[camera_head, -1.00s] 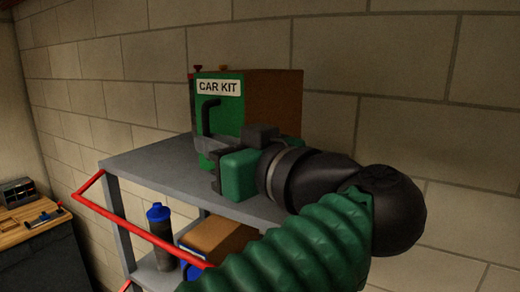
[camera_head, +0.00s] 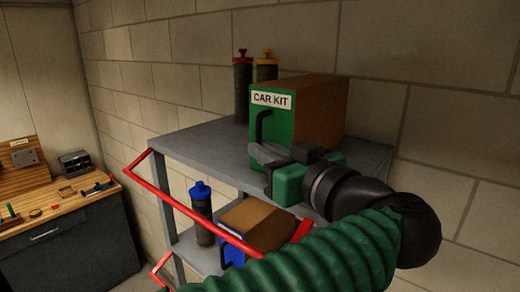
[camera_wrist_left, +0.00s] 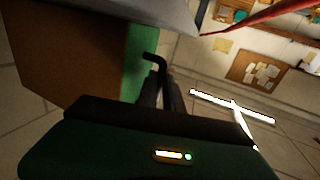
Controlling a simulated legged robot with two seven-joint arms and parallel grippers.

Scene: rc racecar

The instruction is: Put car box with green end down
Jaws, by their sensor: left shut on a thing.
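The car box (camera_head: 318,108) is brown with a green end (camera_head: 265,128) carrying a "CAR KIT" label and a dark handle. It stands on the top shelf of the grey cart (camera_head: 205,146), its green end facing the front left. My left gripper (camera_head: 262,160) is at the lower part of the green end, by the handle. In the left wrist view the fingers (camera_wrist_left: 165,92) are shut on the dark handle (camera_wrist_left: 156,62), with the box (camera_wrist_left: 70,50) beside them. The exact grip is partly hidden. My right gripper is in neither view.
Two dark bottles, one red-topped (camera_head: 242,88) and one yellow-topped (camera_head: 266,70), stand behind the box. A blue-topped bottle (camera_head: 202,218) and another brown box (camera_head: 256,218) sit on the lower shelf. A red rail (camera_head: 185,205) edges the cart. A workbench (camera_head: 50,215) stands at left.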

